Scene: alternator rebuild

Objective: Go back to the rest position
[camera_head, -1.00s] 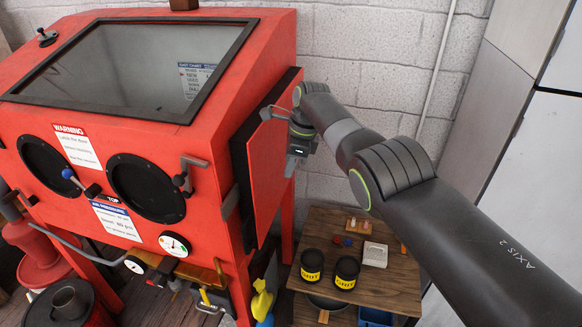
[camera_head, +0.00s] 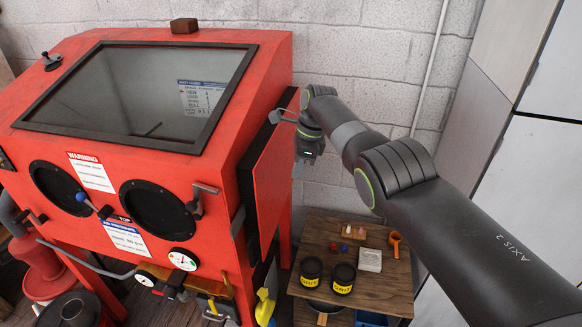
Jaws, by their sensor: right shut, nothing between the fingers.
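My right arm comes in from the right edge, and my right gripper (camera_head: 308,160) hangs pointing down beside the red side door of the blast cabinet (camera_head: 110,215). The gripper is small in the picture, shut, and holds nothing. The side door (camera_head: 268,180) stands at the cabinet's right side, with a grey handle (camera_head: 283,116) near its top edge. The gripper is close to the door, and I cannot tell whether any part of the arm touches it. My left gripper is not in view.
A wooden stand (camera_head: 385,290) below the gripper carries two black jars (camera_head: 343,278), a pale square dish (camera_head: 370,259), an orange scoop (camera_head: 396,241) and small coloured pieces. A yellow spray bottle (camera_head: 264,307) stands beside the cabinet. A block wall (camera_head: 370,60) is behind.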

